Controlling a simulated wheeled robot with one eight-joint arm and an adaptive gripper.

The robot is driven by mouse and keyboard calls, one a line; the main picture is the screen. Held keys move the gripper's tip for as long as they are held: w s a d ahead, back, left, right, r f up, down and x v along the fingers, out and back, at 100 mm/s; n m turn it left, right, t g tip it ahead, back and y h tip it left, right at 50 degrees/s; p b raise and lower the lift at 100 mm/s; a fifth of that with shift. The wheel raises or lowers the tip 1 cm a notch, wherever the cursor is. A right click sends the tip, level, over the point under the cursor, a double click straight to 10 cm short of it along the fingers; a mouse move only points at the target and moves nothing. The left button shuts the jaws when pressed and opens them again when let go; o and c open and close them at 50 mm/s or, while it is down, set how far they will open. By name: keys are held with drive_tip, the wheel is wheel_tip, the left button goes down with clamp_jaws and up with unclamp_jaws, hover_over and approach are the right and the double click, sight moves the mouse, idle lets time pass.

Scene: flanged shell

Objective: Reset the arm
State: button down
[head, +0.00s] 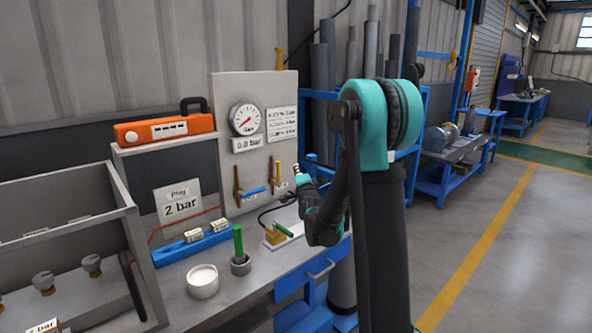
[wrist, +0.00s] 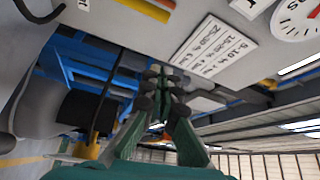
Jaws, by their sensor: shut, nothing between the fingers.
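My arm, teal and black, stands folded in the right middle of the head view, its forearm bent down and left over the bench's right part. My gripper (head: 298,172) is at the end of the forearm, raised above the bench, in front of the grey panel's right edge. It looks small there. In the wrist view my gripper (wrist: 165,76) shows its green fingers with dark tips brought together, with nothing seen between them. The picture there is tilted.
A grey panel (head: 225,110) carries a gauge (head: 245,119) and valve handles close to my gripper. The bench (head: 225,293) holds a white cup (head: 202,281), a green rod (head: 238,240) in a grey holder and a blue rack (head: 190,248). An open grey case (head: 65,230) stands left. Floor at right is clear.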

drive_tip(key=s+d+f+n+g, duration=0.1)
drive_tip(key=s+f+n+g, duration=0.2)
drive_tip(key=s, duration=0.3)
drive_tip(key=s+d+f+n+g, duration=0.2)
drive_tip(key=s+f+n, duration=0.1)
drive_tip(key=s+f, duration=0.2)
drive_tip(key=s+d+f+n+g, duration=0.2)
drive_tip(key=s+f+g, duration=0.1)
drive_tip(key=s, duration=0.6)
drive_tip(key=shift+s+d+f+n+g, duration=0.1)
drive_tip(key=shift+s+f+n+g, duration=0.25)
drive_tip(key=shift+f, duration=0.2)
drive_tip(key=s+d+f+n+g, duration=0.1)
drive_tip(key=s+f+g, duration=0.1)
drive_tip(key=s, duration=0.5)
drive_tip(key=s+d+f+n+g+h, duration=0.1)
drive_tip(key=s+d+f+n+g, duration=0.1)
drive_tip(key=s+f, duration=0.2)
drive_tip(key=s+d+f+n+g+h, duration=0.1)
drive_tip(key=s+f, duration=0.3)
drive_tip(key=s, duration=0.7)
drive_tip(key=shift+d+n+g, duration=0.2)
drive_tip(key=shift+n+g, duration=0.45)
drive_tip(key=shift+n, duration=0.1)
